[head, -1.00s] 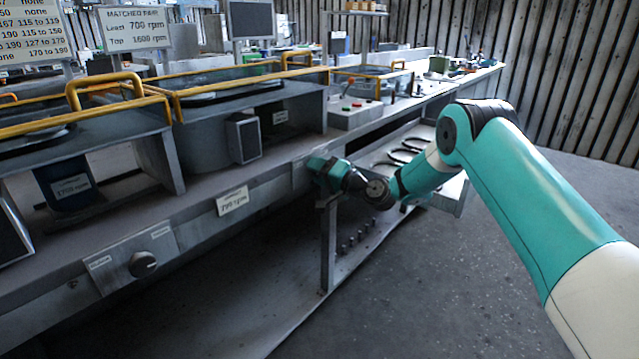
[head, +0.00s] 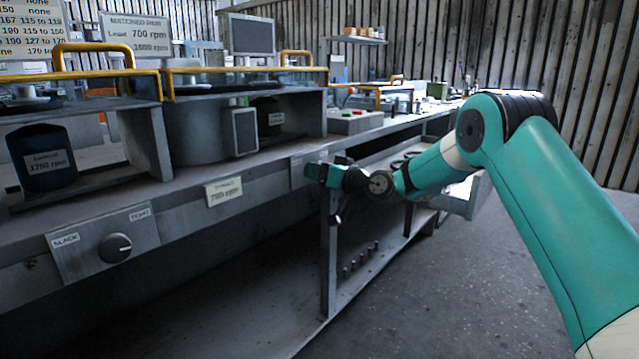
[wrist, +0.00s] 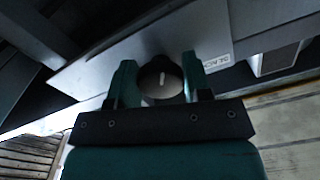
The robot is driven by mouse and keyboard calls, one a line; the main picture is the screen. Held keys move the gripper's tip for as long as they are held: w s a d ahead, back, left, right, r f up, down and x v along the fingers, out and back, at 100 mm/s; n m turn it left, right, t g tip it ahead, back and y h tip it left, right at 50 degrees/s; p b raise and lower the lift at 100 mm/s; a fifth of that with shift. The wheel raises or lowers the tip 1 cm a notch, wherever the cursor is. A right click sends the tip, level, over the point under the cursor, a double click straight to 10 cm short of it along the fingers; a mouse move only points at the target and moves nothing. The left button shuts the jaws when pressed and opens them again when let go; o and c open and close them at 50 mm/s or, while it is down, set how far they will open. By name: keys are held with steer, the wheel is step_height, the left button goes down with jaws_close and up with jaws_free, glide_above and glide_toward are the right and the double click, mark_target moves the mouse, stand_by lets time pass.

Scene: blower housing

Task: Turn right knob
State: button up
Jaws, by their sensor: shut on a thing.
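My gripper (wrist: 160,78) is shut on the right knob (wrist: 161,84), a dark round knob with a pale face and a light pointer line. One finger is on each side of the knob in the wrist view. In the head view my gripper (head: 312,174) is at the front panel of the bench and the right knob is hidden behind it. A second knob, the left one (head: 115,247), sits on a plate marked SLACK and TIGHT at the lower left, well away from my gripper.
The grey bench (head: 185,190) runs from left to back right, with yellow rails (head: 92,50) above it. A tag reading 700 rpm (head: 224,192) is on its front edge. A bench leg (head: 328,260) stands below my gripper. The floor (head: 400,285) at the right is clear.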

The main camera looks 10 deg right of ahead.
steer(key=shift+f+n+b, duration=0.1)
steer(key=shift+n+b, duration=0.2)
stand_by(0.4)
steer(key=o, duration=0.9)
steer(key=shift+b+v, duration=0.35)
steer(key=shift+v, duration=8.35)
